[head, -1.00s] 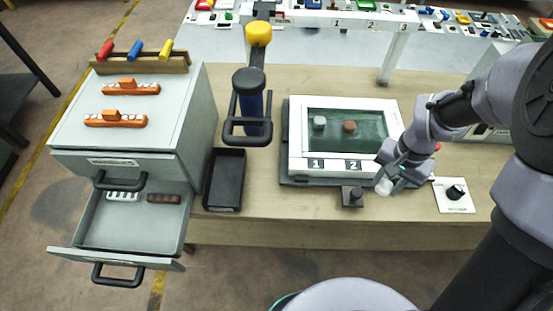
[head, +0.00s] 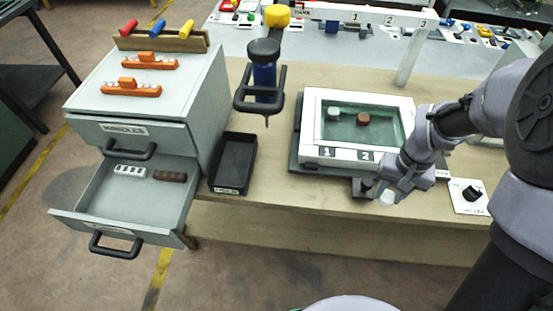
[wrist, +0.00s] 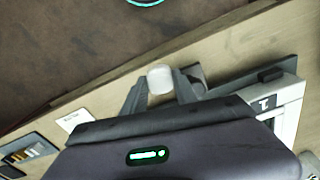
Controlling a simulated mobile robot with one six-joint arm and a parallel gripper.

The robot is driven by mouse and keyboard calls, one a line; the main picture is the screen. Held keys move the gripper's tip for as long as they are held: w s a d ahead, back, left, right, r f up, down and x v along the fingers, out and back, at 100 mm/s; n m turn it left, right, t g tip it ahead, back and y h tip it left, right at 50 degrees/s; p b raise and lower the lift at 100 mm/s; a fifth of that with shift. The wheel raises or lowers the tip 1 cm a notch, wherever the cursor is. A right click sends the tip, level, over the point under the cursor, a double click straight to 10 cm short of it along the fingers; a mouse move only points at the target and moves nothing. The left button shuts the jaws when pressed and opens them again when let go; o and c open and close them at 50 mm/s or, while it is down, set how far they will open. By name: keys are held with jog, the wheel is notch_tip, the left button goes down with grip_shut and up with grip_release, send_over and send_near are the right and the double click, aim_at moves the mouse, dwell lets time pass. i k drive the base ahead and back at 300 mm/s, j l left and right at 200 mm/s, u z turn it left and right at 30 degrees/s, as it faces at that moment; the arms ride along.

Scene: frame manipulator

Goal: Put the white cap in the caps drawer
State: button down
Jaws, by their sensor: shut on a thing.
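My gripper (head: 385,190) is shut on the white cap (head: 387,198), above the table's front edge, right of centre in the head view. In the wrist view the white cap (wrist: 160,79) sits between the two fingertips (wrist: 158,88). The lower drawer (head: 85,203) of the grey cabinet at the left is pulled open. It holds a white piece (head: 130,171) and a dark brown piece (head: 170,176) near its back. The upper drawer (head: 130,137) looks slightly open; its label reads roughly "handles". I cannot see a readable label on the open drawer.
A framed green panel (head: 345,130) stands beside my gripper, with a whitish and a brown round piece on it. A black tray (head: 233,163) and a blue-handled tool on a stand (head: 264,75) lie between gripper and cabinet. A knob plate (head: 470,195) is at the right.

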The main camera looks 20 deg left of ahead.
aim_at(139, 204)
jog(key=l+u, duration=0.15)
jog(key=u, duration=1.25)
jog(key=i+l, duration=0.05)
